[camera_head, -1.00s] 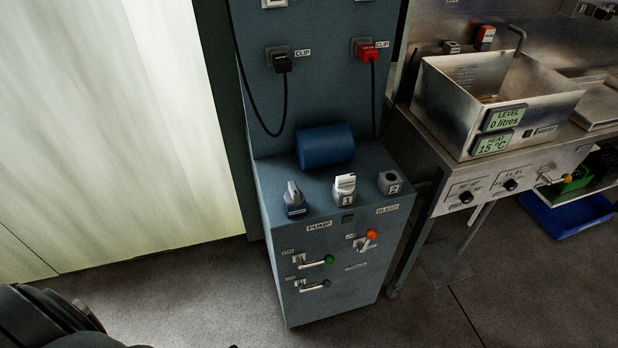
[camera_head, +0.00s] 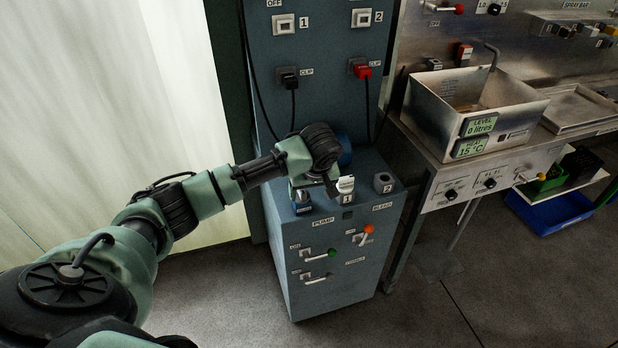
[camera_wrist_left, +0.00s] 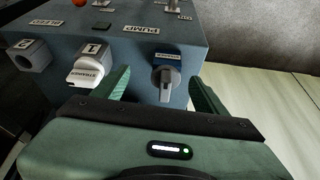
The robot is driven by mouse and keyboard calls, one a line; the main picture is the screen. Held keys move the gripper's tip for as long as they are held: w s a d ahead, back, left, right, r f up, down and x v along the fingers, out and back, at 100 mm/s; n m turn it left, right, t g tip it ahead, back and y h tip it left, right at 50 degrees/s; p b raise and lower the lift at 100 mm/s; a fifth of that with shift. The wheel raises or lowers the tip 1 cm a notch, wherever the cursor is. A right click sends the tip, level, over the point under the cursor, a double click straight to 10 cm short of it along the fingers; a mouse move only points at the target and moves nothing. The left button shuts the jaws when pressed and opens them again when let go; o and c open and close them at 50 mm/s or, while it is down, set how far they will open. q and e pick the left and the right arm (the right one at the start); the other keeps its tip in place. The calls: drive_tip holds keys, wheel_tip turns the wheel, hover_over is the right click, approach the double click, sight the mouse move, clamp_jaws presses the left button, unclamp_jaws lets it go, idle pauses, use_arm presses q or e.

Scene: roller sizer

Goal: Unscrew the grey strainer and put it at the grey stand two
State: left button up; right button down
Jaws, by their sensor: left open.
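In the left wrist view the open fingers (camera_wrist_left: 159,78) stand apart on either side of the strainer, with gaps visible. Grey stand two (camera_head: 383,182), marked 2, has an empty hole; it also shows in the wrist view (camera_wrist_left: 32,55). My right gripper is out of view.
A white strainer (camera_head: 346,183) sits in stand 1 (camera_wrist_left: 95,50), between the grey strainer and stand two. A blue cylinder (camera_head: 345,150) lies behind, partly hidden by my arm. Levers (camera_head: 322,253) project from the unit's front. A metal sink (camera_head: 440,120) stands right.

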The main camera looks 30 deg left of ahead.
sight(301, 191)
use_arm(q)
drive_tip(key=shift+w+a+r+n, duration=0.25)
drive_tip(key=shift+a+r+n, duration=0.05)
drive_tip(key=shift+a+r, duration=0.3)
drive_tip(key=shift+w+a+r+n, duration=0.2)
drive_tip(key=shift+a+r+n, duration=0.1)
drive_tip(key=shift+a+r, duration=0.25)
drive_tip(key=shift+y, duration=0.3)
drive_tip(key=shift+p+x, duration=0.35)
drive_tip(key=shift+x, duration=3.2)
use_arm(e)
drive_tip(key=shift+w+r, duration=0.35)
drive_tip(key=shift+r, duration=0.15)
use_arm(q)
drive_tip(key=shift+s, duration=0.1)
clamp_jaws()
drive_tip(key=shift+d+n+g+p, duration=0.1)
drive_tip(key=shift+n+g+p, duration=0.4)
drive_tip(key=shift+n+p, duration=0.45)
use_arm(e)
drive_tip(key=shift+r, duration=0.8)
use_arm(q)
drive_tip(key=shift+n+g+y+p, duration=0.3)
drive_tip(key=shift+n+g+p, duration=0.2)
drive_tip(key=shift+n, duration=0.85)
drive_tip(key=shift+s+f+n, duration=0.1)
drive_tip(key=shift+n, duration=0.4)
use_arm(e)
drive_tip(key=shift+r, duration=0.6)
